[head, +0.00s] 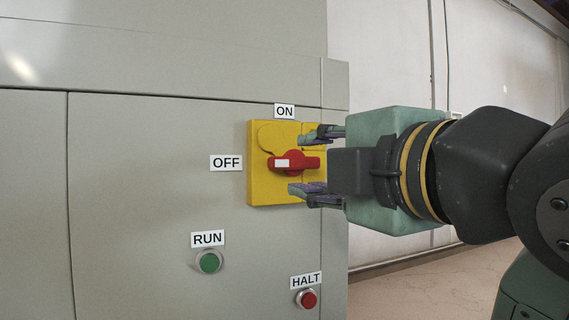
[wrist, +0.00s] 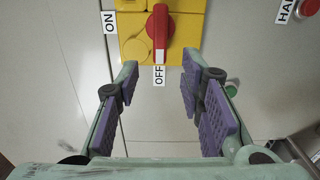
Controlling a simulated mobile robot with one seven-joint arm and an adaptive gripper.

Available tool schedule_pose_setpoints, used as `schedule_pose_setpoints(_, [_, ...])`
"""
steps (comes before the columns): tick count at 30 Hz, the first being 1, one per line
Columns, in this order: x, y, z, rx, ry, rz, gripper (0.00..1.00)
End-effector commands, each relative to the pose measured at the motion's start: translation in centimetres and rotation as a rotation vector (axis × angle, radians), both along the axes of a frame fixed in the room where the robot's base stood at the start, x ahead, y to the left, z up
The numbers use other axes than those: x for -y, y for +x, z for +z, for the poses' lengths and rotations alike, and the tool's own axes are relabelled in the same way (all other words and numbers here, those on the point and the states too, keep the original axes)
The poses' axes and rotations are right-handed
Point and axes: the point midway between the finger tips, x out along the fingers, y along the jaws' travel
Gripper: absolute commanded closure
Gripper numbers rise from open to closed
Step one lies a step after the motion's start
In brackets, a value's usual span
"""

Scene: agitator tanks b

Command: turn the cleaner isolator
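The cleaner isolator is a yellow plate (head: 262,187) on a grey cabinet front, with a red handle (head: 310,163). The handle lies level, and its white-marked end points left to the OFF label (head: 226,163). The ON label (head: 285,111) is above the plate. In the wrist view the red handle (wrist: 158,28) points its white end at the OFF label (wrist: 159,75). My gripper (head: 301,164) is open, its fingers above and below the handle in the head view. In the wrist view the handle is just ahead of the fingertips, between their lines, with nothing held.
A green button (head: 209,262) under a RUN label (head: 207,239) is below the isolator. A red button (head: 308,299) under a HALT label (head: 306,280) is lower right. The cabinet front left of the isolator is clear. A pale wall (head: 385,55) stands behind.

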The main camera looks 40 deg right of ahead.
Motion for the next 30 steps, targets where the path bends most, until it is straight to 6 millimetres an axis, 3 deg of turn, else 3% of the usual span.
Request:
schedule_pose_setpoints(3, [-0.5,-2.2,0.0,0.001,0.0,-0.001,0.65])
schedule_pose_setpoints(9, [-1.0,-4.3,0.0,0.0,-0.001,-0.001,0.65])
schedule_pose_setpoints(30, [-1.1,-4.6,0.0,0.0,0.0,0.0,0.65])
